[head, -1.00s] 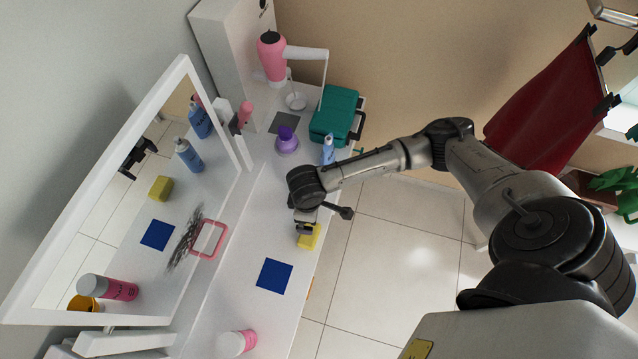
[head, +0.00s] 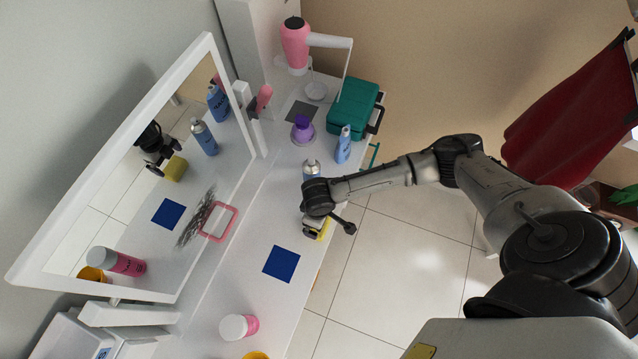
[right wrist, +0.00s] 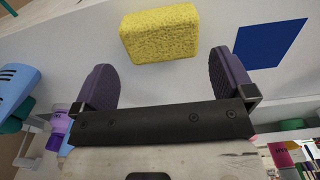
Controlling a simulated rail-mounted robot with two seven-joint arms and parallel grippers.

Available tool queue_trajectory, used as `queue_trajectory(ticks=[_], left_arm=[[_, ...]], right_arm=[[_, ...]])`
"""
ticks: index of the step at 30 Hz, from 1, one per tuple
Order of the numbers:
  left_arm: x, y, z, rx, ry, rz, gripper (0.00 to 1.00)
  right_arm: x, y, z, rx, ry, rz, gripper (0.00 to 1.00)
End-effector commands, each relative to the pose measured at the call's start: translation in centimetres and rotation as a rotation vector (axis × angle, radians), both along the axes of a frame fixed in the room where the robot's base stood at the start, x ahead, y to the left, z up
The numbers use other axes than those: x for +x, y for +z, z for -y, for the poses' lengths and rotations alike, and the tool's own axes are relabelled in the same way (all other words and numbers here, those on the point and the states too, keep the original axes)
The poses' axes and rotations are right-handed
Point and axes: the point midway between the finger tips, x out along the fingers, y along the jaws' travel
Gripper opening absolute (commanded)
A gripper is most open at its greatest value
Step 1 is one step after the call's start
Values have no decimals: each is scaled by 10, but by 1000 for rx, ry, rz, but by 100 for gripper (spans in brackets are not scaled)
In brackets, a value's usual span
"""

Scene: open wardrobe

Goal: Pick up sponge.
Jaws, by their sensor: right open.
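A yellow sponge (right wrist: 160,33) lies on the white tabletop in the right wrist view. In the head view only a bit of the sponge (head: 324,229) shows, with my right gripper covering the rest. My right gripper (right wrist: 168,75) is open, its two dark fingers spread to either side of the sponge's width. The sponge appears just beyond the fingertips, and nothing is held. In the head view the right gripper (head: 314,225) is mostly hidden under my wrist. My left gripper is not in view.
A blue square (head: 281,264) lies beside the sponge on the white table (head: 215,320). A pink-and-white bottle (head: 238,327), a blue spray bottle (head: 343,146), a purple bottle (head: 302,130) and a green case (head: 353,108) stand around. A mirror (head: 130,190) rises along the left.

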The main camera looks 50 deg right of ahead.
Motion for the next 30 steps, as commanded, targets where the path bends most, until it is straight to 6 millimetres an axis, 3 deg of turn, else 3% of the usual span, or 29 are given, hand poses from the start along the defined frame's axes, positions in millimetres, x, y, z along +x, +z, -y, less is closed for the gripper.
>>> queue_trajectory(ticks=[10, 21, 30], left_arm=[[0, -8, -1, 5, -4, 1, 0], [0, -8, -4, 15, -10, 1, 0], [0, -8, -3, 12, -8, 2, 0]], right_arm=[[-3, -43, 0, 0, 0, -1, 100], [-4, -49, 0, 0, 1, -1, 100], [-4, -49, 0, 0, 1, -1, 72]])
